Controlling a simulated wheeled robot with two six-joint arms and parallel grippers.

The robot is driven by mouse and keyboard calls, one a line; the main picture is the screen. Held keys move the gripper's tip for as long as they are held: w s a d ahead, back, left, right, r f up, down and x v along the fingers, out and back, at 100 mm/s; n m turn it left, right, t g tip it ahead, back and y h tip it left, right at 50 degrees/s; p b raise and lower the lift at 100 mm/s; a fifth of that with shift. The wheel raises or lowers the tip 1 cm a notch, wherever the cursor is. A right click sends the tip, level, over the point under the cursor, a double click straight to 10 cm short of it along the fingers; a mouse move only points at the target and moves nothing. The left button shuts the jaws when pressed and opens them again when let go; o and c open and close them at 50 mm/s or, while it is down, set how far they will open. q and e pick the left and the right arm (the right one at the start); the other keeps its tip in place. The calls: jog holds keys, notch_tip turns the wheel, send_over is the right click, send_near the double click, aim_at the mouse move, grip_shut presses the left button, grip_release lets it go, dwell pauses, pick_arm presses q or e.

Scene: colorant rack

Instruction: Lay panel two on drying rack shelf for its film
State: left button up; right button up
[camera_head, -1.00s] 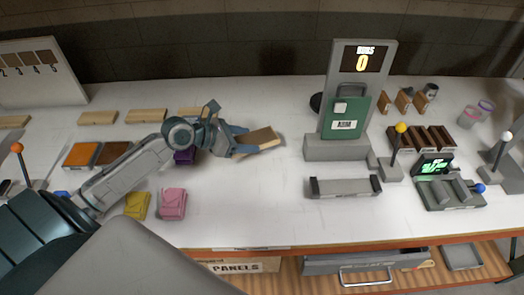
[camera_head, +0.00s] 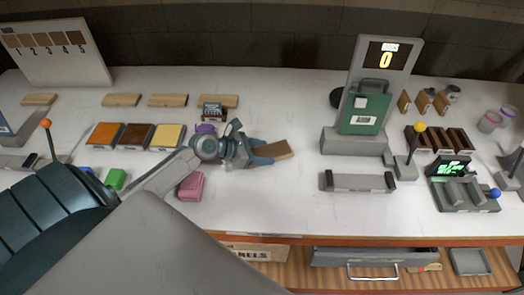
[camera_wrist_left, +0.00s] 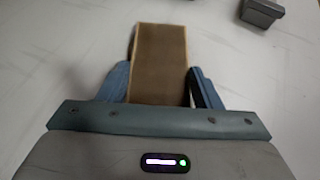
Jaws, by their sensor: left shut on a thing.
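My left gripper (camera_head: 262,154) is shut on a brown panel (camera_head: 277,149) with pale edges, held over the white table's middle. In the left wrist view the panel (camera_wrist_left: 159,62) sticks out between the two blue fingers, its brown face toward the camera. I cannot read a number on it. A dark rack with several brown pieces (camera_head: 437,139) stands at the right. Pale wooden blocks (camera_head: 121,100) lie in a row at the back left. I cannot tell which thing is the drying rack shelf. My right gripper is not in view.
A grey stand with a green box (camera_head: 363,108) and a counter reading 0 is right of the gripper. A low grey holder (camera_head: 357,182) lies before it. Orange, brown and yellow trays (camera_head: 105,136) sit at left. Bare tabletop lies in front of the gripper.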

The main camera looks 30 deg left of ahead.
pick_arm(q)
jog(key=o, duration=0.9)
jog(key=shift+f, duration=0.1)
jog(key=o, duration=0.4)
jog(key=shift+s+a+r, duration=0.3)
jog(key=shift+s+a, duration=0.05)
jog(key=shift+s, duration=0.05)
jog(key=v, duration=0.6)
jog(key=shift+d+b, duration=0.1)
jog(key=shift+b, duration=0.3)
jog(key=shift+v, duration=1.2)
jog(key=shift+p+v, duration=0.85)
jog(key=shift+v, duration=0.4)
jog(key=shift+o, duration=0.5)
jog(key=shift+r, duration=0.15)
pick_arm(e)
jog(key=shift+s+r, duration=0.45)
